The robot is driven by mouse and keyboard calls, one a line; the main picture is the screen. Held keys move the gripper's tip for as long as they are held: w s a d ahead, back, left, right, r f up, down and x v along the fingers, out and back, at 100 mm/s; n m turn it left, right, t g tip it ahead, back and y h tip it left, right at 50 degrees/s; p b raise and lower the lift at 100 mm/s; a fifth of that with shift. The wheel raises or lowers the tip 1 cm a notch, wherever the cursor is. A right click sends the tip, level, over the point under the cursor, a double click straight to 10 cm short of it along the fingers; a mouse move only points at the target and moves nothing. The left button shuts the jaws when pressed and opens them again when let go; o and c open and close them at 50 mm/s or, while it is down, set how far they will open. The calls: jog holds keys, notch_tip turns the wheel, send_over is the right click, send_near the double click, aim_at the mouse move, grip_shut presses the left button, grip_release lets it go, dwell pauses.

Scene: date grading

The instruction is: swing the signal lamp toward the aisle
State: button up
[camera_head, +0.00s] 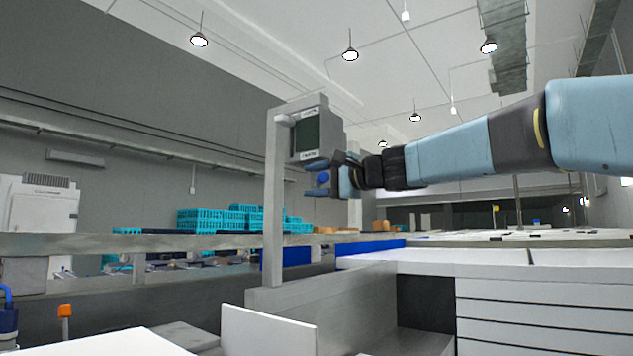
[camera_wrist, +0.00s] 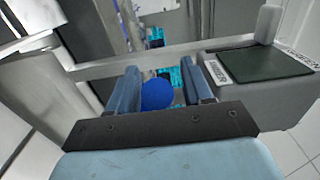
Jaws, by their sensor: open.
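The signal lamp (camera_head: 308,135) is a grey box with a dark green panel, mounted near the top of a pale upright post (camera_head: 274,200). In the wrist view its green panel (camera_wrist: 265,64) faces up at the right. A round blue knob (camera_head: 323,178) sits just below the lamp box. In the wrist view the blue knob (camera_wrist: 157,95) lies between my two blue fingers, with space visible on either side. My gripper (camera_wrist: 160,72) is open around the knob. In the head view my gripper (camera_head: 338,176) is beside the knob, its fingers partly hidden.
A long grey rail (camera_head: 180,243) crosses behind the post. Turquoise crates (camera_head: 218,221) are stacked in the background. A white worktop (camera_head: 490,256) with drawers extends at the right. A white panel (camera_head: 268,332) stands low in front.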

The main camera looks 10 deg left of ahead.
jog(key=shift+c, duration=0.2)
jog(key=shift+f, duration=0.1)
grip_shut()
